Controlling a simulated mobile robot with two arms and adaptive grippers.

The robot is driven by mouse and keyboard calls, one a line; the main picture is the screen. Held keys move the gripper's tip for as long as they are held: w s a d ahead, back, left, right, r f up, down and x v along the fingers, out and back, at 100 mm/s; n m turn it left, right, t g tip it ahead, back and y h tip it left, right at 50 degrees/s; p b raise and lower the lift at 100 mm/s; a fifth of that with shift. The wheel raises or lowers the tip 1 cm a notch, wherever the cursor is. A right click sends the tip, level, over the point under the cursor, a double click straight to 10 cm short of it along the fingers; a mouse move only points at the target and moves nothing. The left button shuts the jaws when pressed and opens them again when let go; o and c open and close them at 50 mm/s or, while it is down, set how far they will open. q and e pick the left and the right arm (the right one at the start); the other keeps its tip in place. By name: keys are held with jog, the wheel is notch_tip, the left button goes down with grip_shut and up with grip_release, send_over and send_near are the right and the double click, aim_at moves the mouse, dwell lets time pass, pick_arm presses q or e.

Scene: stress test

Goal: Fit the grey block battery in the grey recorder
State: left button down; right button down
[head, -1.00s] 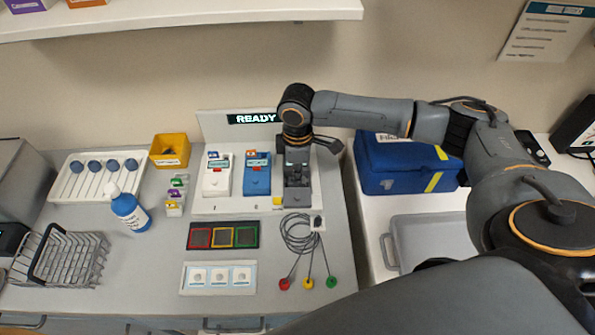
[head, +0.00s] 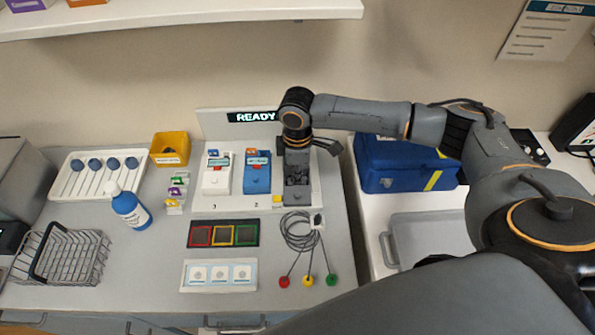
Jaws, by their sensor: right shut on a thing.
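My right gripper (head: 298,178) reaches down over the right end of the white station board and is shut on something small. The grey block battery cannot be made out between its fingers. The grey recorder is mostly hidden under the gripper, to the right of the blue recorder (head: 257,180). I cannot tell its grey parts from the gripper's, nor whether the battery touches it. A small yellow piece (head: 278,199) shows just left of the gripper. My left gripper is not in view.
A white recorder (head: 216,181) stands left of the blue one, under a READY display (head: 252,117). Coiled leads (head: 298,232) lie in front of the gripper. A blue bag (head: 400,165) stands to the right.

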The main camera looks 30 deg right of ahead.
jog(key=shift+f, duration=0.1)
dwell(0.7)
jog(key=c, duration=1.7)
grip_release()
jog(key=shift+c, duration=0.2)
jog(key=shift+r+p, duration=2)
jog(key=shift+p, duration=0.7)
jog(key=o, duration=0.6)
